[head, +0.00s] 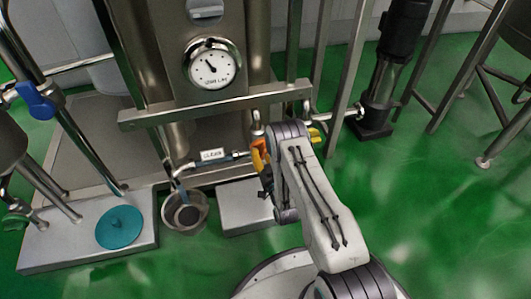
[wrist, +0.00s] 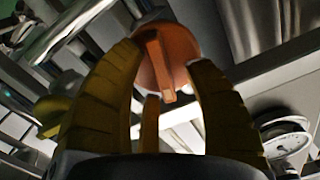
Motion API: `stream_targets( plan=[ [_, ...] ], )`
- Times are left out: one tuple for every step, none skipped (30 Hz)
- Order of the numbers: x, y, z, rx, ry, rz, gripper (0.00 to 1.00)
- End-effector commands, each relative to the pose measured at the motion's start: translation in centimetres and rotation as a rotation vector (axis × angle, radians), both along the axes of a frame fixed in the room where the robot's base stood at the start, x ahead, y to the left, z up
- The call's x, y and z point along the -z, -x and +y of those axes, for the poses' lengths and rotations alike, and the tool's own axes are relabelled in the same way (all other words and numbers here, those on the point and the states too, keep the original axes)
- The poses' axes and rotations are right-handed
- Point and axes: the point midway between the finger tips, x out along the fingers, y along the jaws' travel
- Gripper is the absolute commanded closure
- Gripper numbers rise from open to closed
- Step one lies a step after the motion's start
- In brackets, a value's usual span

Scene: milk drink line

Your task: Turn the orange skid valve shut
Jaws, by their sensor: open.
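The orange skid valve (wrist: 180,50) shows in the wrist view as a round orange face with a raised bar-shaped handle across it. In the head view, my gripper (head: 260,153) is a small orange-yellow shape left of my forearm, at the front of the skid. My arm hides much of this spot, and I cannot tell the valve from the fingers there.
A gauge (head: 211,63) and a "CLEAN" label (head: 212,154) are on the skid. A steel cup (head: 185,212) stands under a spout, beside a teal disc (head: 119,228) on a low plinth. A yellow part (head: 315,135) is right of my arm. Green floor (head: 420,220) is clear at right.

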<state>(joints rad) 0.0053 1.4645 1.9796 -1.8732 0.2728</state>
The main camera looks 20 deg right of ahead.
Motion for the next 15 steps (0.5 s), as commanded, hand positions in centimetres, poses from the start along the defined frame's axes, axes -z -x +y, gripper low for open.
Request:
stream_targets(
  plan=[
    [-0.01, 0.00, 0.00, 0.000, 0.000, 0.000, 0.54],
    [-0.01, 0.00, 0.00, 0.000, 0.000, 0.000, 0.54],
    [-0.01, 0.00, 0.00, 0.000, 0.000, 0.000, 0.52],
    [0.00, 0.00, 0.00, 0.000, 0.000, 0.000, 0.54],
    [0.00, 0.01, 0.00, 0.000, 0.000, 0.000, 0.57],
    [0.00, 0.01, 0.00, 0.000, 0.000, 0.000, 0.60],
    [0.00, 0.01, 0.00, 0.000, 0.000, 0.000, 0.63],
    [0.01, 0.01, 0.00, 0.000, 0.000, 0.000, 0.66],
    [0.01, 0.02, 0.00, 0.000, 0.000, 0.000, 0.69],
    [0.01, 0.02, 0.00, 0.000, 0.000, 0.000, 0.72],
    [0.01, 0.02, 0.00, 0.000, 0.000, 0.000, 0.75],
    [0.01, 0.02, 0.00, 0.000, 0.000, 0.000, 0.78],
    [0.02, 0.02, 0.01, 0.000, 0.000, 0.000, 0.81],
    [0.02, 0.02, 0.01, 0.000, 0.000, 0.000, 0.84],
    [0.02, 0.02, 0.01, 0.000, 0.000, 0.000, 0.87]
  ],
)
